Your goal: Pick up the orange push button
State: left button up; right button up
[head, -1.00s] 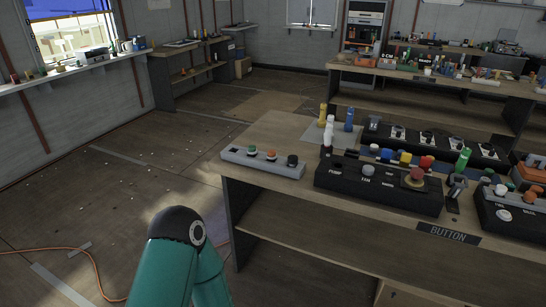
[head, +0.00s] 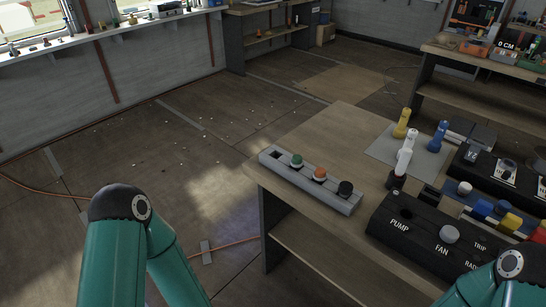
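The orange push button (head: 319,173) sits in a long grey strip (head: 289,176) near the left end of the workbench. A green button (head: 296,160) stands to its left and a black button (head: 345,188) to its right in the same strip. An empty hole shows at the strip's left end. Two teal arm links of mine show at the bottom left and bottom right. Neither gripper shows, so I cannot see their state.
A black panel (head: 426,236) marked PUMP and FAN lies right of the strip. Yellow (head: 401,123), white (head: 405,152) and blue (head: 438,136) upright pieces stand on or beside a grey mat (head: 384,148). Bare bench top lies behind the strip. An orange cable (head: 222,247) runs on the floor.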

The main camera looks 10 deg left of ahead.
aim_at(320, 175)
jog(key=u, duration=0.15)
jog(key=i, duration=0.55)
jog(key=u, duration=0.35)
jog(key=k, duration=0.85)
jog(key=u, duration=0.2)
jog(key=i, duration=0.65)
